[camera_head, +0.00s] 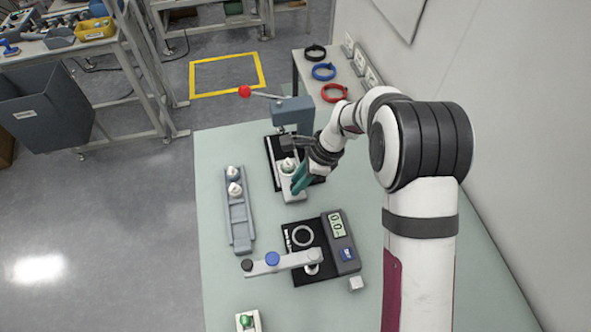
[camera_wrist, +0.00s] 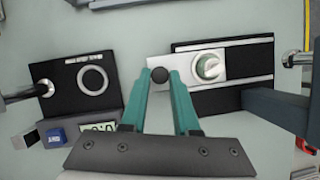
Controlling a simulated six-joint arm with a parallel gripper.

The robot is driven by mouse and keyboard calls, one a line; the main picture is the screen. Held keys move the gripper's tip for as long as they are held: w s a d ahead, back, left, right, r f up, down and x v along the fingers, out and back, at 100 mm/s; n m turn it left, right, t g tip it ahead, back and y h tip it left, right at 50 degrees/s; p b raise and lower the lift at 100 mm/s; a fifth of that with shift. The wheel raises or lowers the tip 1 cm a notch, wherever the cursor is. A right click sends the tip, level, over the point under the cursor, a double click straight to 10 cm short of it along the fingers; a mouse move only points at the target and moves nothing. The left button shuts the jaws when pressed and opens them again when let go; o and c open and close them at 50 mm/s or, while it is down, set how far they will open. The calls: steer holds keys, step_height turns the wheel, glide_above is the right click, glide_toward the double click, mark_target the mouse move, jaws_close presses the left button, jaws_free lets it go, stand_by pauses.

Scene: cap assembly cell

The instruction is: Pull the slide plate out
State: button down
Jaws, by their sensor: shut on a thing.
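The slide plate (camera_head: 286,188) is a pale metal strip in front of the press (camera_head: 293,115). In the wrist view the slide plate (camera_wrist: 185,68) lies over a black base (camera_wrist: 255,52) with light rails, its knob end sticking out past the base's left edge. A white and green capped part (camera_wrist: 208,66) sits on the plate. My gripper (camera_head: 298,186) has teal fingers and reaches down to the plate's near end. In the wrist view my gripper (camera_wrist: 160,80) is shut on the plate's dark round knob (camera_wrist: 159,75), a finger on each side.
A grey rack (camera_head: 239,222) with white parts is to the left. The press lever ends in a red ball (camera_head: 245,91).

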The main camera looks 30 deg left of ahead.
steer(key=c, duration=0.7)
jaws_free()
steer(key=shift+s+d, duration=0.15)
steer(key=shift+s, duration=0.05)
steer(key=shift+o, duration=0.2)
steer(key=v, duration=1.5)
steer(key=shift+w+r, duration=0.25)
steer(key=shift+r, duration=0.05)
steer(key=shift+d, duration=0.1)
steer(key=s+d+r+n, duration=0.1)
steer(key=s+d+r, duration=0.2)
steer(key=d, duration=0.3)
steer(key=s+d+r+n, duration=0.1)
steer(key=s+d+r, duration=0.15)
steer(key=d, duration=0.25)
steer(key=s+d+f+n+t+h, duration=0.1)
steer(key=s+d+n, duration=0.1)
steer(key=s+d, duration=0.4)
steer(key=s+d+f+n+t+h, duration=0.1)
steer(key=s+d+f+n, duration=0.1)
steer(key=s+d, duration=0.4)
steer(key=s, duration=0.5)
steer(key=shift+f, duration=0.15)
